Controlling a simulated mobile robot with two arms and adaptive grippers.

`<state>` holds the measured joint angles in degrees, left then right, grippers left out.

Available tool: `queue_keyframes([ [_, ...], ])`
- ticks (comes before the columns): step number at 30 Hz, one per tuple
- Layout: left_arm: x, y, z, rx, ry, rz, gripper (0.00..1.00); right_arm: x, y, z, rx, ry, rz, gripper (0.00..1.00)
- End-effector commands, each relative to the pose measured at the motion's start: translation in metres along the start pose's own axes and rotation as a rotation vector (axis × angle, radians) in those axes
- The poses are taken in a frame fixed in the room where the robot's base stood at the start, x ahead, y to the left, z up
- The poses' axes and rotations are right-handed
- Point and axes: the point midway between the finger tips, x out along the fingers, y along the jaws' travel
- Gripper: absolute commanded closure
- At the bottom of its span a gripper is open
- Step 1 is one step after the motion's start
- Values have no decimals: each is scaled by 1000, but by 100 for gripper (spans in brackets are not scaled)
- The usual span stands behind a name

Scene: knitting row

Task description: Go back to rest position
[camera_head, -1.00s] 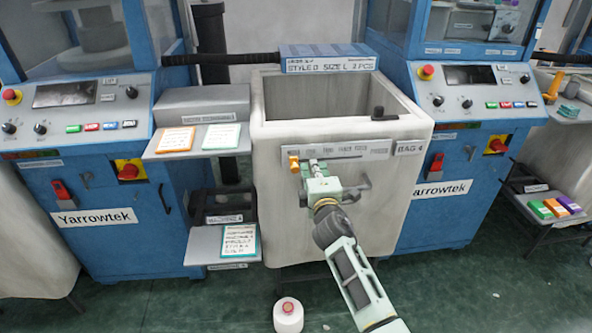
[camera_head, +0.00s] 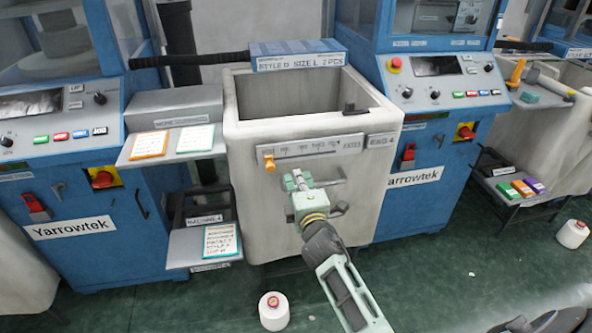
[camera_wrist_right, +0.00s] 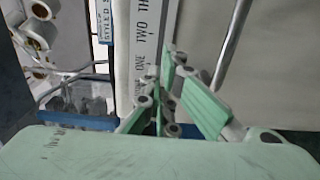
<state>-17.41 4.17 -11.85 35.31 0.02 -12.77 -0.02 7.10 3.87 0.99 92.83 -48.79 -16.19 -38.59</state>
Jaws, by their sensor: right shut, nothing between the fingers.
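My right gripper (camera_head: 298,180) is shut and empty. It is in front of the bin's front face, just below and to the right of the orange slider on the number strip (camera_head: 312,147). In the right wrist view its green fingers (camera_wrist_right: 165,95) show close to the printed strip (camera_wrist_right: 143,50). Whether they touch the bin cannot be told. The orange slider (camera_head: 268,162) sits at the left end of the strip. The cream bin (camera_head: 243,190) stands between two blue machines. My left gripper is not in view.
A blue Yarrowtek machine (camera_head: 90,205) stands left and another (camera_head: 415,190) right. Small shelves with cards (camera_head: 149,145) jut out left of the bin. A white yarn cone (camera_head: 273,312) stands on the floor below, another (camera_head: 572,233) at far right.

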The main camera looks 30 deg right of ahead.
Motion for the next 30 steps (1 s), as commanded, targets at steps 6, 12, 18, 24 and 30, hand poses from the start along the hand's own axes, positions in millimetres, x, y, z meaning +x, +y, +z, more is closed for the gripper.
queue_keyframes([
  [6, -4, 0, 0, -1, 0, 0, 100, -17, 0, 0, 1, 0, -1, 100],
  [12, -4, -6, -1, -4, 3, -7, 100, -19, 0, 0, 1, 0, 1, 100],
  [18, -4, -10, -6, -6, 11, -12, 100, -18, 0, 0, 1, 0, 0, 100],
  [24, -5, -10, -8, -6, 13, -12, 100, -20, -13, -2, 15, 5, -25, 100],
  [30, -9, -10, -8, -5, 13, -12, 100, -44, -115, -12, 156, 27, -227, 100],
])
